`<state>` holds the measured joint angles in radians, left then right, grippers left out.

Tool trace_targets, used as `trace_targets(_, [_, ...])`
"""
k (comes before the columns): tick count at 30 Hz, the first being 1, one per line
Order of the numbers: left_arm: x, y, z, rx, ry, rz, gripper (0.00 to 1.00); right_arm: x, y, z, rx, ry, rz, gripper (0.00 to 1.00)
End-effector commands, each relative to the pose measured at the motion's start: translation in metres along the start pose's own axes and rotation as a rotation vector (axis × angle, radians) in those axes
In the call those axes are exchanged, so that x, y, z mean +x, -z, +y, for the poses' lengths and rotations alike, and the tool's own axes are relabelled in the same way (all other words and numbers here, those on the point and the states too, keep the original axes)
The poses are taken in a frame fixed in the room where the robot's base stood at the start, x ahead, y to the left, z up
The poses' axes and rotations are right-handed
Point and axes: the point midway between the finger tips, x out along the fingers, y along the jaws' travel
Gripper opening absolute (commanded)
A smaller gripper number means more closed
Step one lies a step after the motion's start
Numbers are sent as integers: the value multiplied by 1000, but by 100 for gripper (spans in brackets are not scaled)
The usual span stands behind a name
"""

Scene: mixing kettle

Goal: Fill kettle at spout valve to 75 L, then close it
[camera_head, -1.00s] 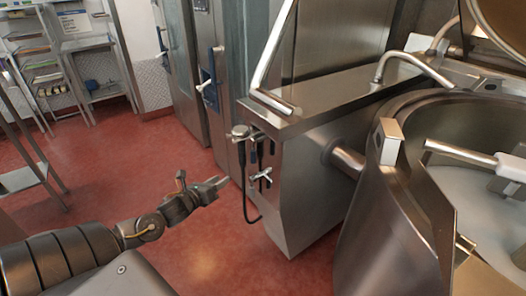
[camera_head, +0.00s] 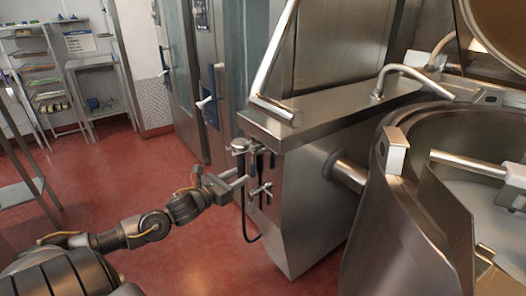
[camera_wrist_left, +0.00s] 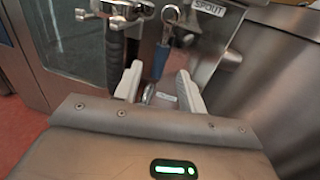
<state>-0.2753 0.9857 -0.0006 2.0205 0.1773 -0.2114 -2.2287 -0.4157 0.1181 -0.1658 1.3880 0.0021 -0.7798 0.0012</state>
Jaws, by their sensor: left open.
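The large steel kettle (camera_head: 400,235) stands at the right with its lid raised. Its inside shows a pale grey surface that I cannot identify as liquid or bottom. A curved spout (camera_head: 415,72) rises from the console (camera_head: 310,190) and points toward the kettle. On the console's left end are a cross-shaped valve handle (camera_head: 261,189) and dark hanging handles. My left gripper (camera_head: 239,178) is open just left of these fittings. In the left wrist view, a blue-sleeved handle (camera_wrist_left: 162,58) appears between its open fingers, with a SPOUT label (camera_wrist_left: 208,8) above right. Contact is not clear. My right gripper is out of view.
A dark hose (camera_head: 246,225) loops down below the fittings. A bent steel rail (camera_head: 272,60) rises above the console. Tall cabinets (camera_head: 180,70) stand behind and shelves (camera_head: 40,70) at the far left. Red floor (camera_head: 110,180) is open between them.

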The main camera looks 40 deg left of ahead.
Motion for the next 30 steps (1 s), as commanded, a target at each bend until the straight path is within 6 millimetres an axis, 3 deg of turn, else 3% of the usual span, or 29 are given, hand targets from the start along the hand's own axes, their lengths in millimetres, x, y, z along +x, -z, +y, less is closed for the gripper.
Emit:
trace_targets(6, [26, 0, 0, -1, -1, -3, 41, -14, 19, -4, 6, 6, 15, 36])
trace_targets(18, [72, -1, 0, -1, -1, -2, 41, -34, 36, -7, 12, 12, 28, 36])
trace_targets(30, [73, 0, -1, 0, 0, 0, 41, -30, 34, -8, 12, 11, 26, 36])
